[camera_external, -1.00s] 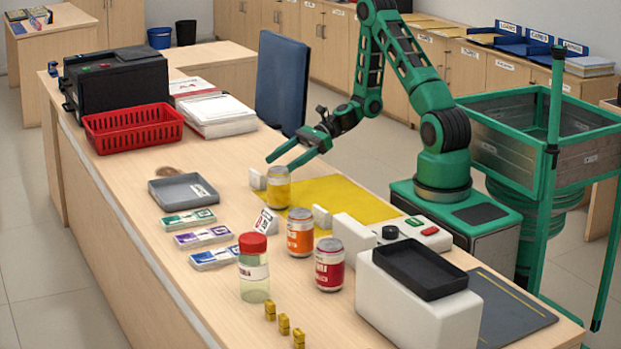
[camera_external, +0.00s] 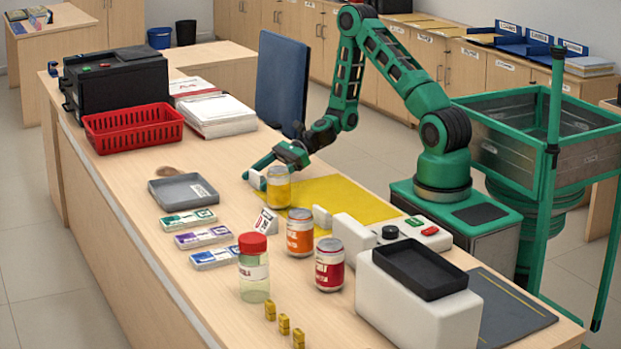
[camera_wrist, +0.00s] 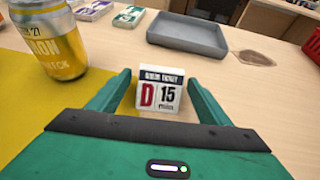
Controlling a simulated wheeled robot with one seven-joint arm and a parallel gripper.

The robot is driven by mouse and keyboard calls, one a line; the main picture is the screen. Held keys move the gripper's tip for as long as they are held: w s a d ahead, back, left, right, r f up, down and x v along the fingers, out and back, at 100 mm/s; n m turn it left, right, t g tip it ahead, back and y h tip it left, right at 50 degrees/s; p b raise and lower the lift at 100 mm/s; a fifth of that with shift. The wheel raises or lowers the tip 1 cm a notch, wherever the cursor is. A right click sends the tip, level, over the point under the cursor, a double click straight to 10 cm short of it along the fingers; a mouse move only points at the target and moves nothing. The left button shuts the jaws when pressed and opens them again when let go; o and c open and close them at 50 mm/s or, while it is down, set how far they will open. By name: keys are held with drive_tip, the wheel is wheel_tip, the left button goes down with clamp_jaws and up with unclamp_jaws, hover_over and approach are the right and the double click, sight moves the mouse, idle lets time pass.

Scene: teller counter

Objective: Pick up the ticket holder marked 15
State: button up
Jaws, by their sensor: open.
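The ticket holder marked 15 (camera_wrist: 160,97) is a small white tent with a dark top band, a red D and a black 15, upright on the counter. In the external view it is the small white block (camera_external: 257,180) left of the yellow can (camera_external: 279,188). My gripper (camera_wrist: 158,80) is open and low, with one green finger on each side of the holder. Small gaps seem to show beside it. In the external view my gripper (camera_external: 258,171) reaches down behind the can, which hides part of it.
The yellow can (camera_wrist: 52,42) stands close to my left finger in the wrist view. A grey tray (camera_wrist: 187,37) lies beyond the holder. Other ticket holders (camera_external: 265,222) (camera_external: 321,217) stand nearer the orange can (camera_external: 300,236). A yellow mat (camera_external: 345,200) lies beside them.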

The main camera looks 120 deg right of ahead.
drive_tip(key=c, duration=1.1)
drive_tip(key=shift+c, duration=0.2)
drive_tip(key=shift+r, duration=0.2)
